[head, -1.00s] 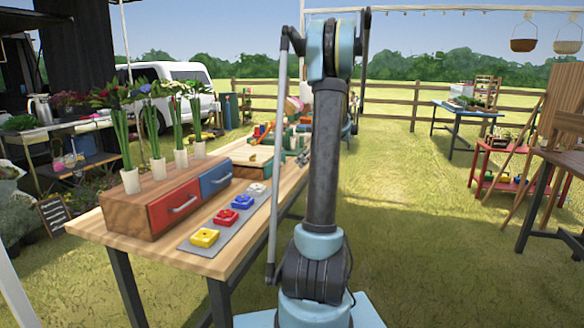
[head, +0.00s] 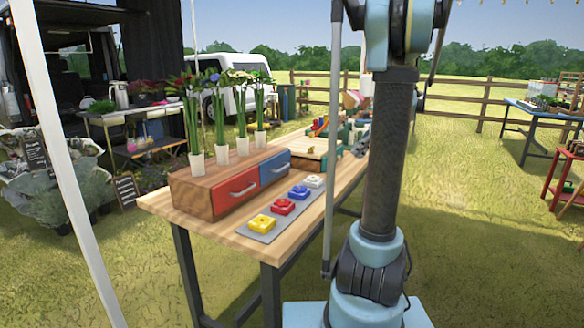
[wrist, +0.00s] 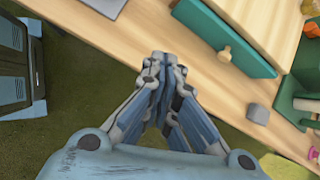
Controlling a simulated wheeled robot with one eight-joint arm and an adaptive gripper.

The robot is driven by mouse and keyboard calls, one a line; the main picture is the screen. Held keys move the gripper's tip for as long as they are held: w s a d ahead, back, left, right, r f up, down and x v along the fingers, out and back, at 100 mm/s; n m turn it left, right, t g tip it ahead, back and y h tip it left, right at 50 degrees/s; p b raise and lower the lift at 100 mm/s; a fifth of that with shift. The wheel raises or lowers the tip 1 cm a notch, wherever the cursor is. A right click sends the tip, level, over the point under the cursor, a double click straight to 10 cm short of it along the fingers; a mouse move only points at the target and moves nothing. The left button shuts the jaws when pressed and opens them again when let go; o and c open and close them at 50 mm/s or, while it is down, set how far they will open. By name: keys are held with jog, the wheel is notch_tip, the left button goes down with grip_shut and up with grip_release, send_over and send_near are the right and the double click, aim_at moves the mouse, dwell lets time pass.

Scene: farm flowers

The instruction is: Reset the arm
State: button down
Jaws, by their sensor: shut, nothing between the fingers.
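My gripper (wrist: 165,75) shows in the wrist view with its fingertips together and nothing between them. It hangs over the edge of a wooden table (wrist: 150,35), with grass below. A small grey block (wrist: 258,113) sits on the table further right.
The table (head: 258,244) bears a wooden box with a red drawer (head: 236,192) and a blue drawer (head: 274,168), flowers in white vases, and a grey strip of coloured buttons (head: 262,222). A white pole (head: 62,160) stands at left. Open grass lies to the right of my arm.

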jog(key=s+a+f+n+h, duration=0.1)
jog(key=s+a+f+n, duration=0.15)
jog(key=s, duration=0.35)
jog(key=s+a+f+n+g+h, duration=0.1)
jog(key=s+a+n, duration=0.3)
jog(key=s, duration=0.2)
jog(key=s+a+f+n+h, duration=0.1)
jog(key=s+a+n, duration=0.2)
jog(key=s, duration=0.4)
jog(key=s+f+n+h, duration=0.3)
jog(key=s+f+n, duration=0.8)
jog(key=s, duration=0.4)
jog(key=shift+s+a+f, duration=0.2)
jog(key=shift+s+f, duration=0.05)
jog(key=shift+f, duration=0.1)
